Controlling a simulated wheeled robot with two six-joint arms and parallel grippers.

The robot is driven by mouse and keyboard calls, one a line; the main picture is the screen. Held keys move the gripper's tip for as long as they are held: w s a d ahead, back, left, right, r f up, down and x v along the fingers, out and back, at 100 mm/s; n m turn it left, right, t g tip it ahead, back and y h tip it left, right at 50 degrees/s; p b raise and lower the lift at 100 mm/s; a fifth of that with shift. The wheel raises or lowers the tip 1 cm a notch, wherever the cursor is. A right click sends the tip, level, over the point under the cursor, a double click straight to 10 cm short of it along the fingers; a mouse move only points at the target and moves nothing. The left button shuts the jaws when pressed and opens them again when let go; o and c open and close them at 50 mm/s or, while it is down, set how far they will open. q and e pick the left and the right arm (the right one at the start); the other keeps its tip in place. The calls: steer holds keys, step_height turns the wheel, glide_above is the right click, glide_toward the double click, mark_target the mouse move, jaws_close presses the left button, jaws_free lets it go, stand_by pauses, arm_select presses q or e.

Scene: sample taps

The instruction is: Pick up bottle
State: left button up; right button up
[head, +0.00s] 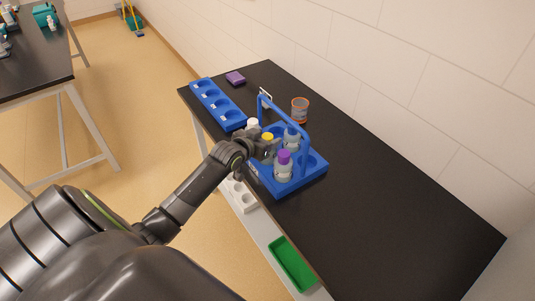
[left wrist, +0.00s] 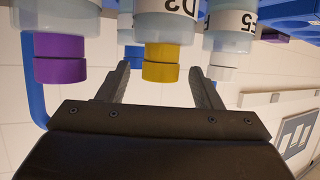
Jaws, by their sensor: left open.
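A blue carrier with an arched handle (head: 304,133) stands on the black bench and holds several bottles. A yellow-capped bottle (head: 267,138) is partly hidden by my left gripper (head: 260,149) in the head view. My right gripper is not in view.
A blue rack with several round holes (head: 217,104) lies at the bench's far left end. An orange-rimmed cup (head: 300,109) and a purple block (head: 235,78) are near the wall. A green tray (head: 290,262) sits below the bench. The bench's right part is clear.

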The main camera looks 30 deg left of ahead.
arm_select(q)
steer(key=shift+x, duration=0.75)
steer(key=shift+r, duration=0.1)
jaws_close()
